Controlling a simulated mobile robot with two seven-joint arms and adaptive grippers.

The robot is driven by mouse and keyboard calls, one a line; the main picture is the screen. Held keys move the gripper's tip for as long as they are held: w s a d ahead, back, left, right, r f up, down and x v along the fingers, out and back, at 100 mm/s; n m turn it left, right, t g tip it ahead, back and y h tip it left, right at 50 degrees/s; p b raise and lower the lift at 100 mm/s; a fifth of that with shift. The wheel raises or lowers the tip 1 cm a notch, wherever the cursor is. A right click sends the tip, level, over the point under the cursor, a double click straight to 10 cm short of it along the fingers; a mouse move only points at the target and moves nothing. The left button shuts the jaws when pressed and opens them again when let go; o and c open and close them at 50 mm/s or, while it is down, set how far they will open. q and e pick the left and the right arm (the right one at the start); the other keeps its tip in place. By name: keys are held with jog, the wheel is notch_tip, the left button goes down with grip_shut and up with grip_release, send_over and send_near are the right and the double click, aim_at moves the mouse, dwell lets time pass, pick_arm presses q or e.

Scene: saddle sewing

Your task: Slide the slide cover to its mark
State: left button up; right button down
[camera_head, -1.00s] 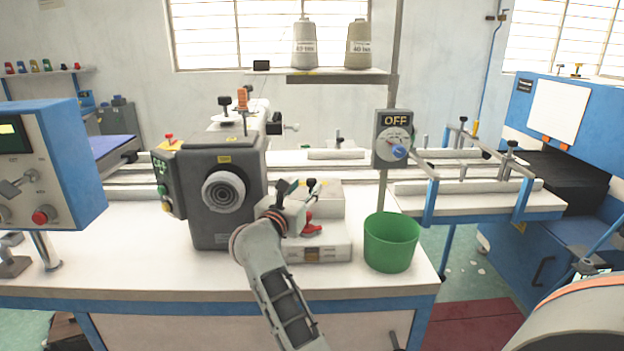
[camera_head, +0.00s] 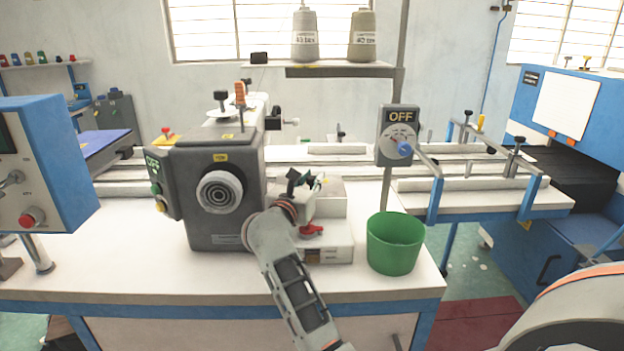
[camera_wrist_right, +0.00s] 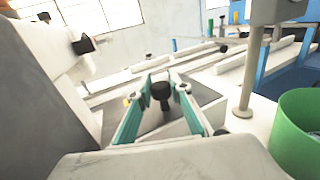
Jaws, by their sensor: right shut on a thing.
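The sewing machine (camera_head: 222,195) stands on the white table, with its pale bed (camera_head: 325,205) to the right of the dark head. My right gripper (camera_head: 300,182) is over this bed, close beside the head. The gripper is shut on this knob, which looks like the slide cover's. The cover's edges and its mark cannot be made out. My left gripper is not in view.
A green bin (camera_head: 394,243) stands to the right, near a post with an OFF switch box (camera_head: 398,135). A blue control box (camera_head: 40,165) is at the left. The table front left of the machine is clear.

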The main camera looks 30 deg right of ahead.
jog(key=w+d, duration=0.1)
jog(key=w+d+b, duration=0.1)
jog(key=w, duration=0.1)
jog(key=shift+w+d, duration=0.1)
jog(key=shift+w, duration=0.1)
jog(key=c, duration=1.8)
grip_release()
jog(key=shift+v, duration=3.8)
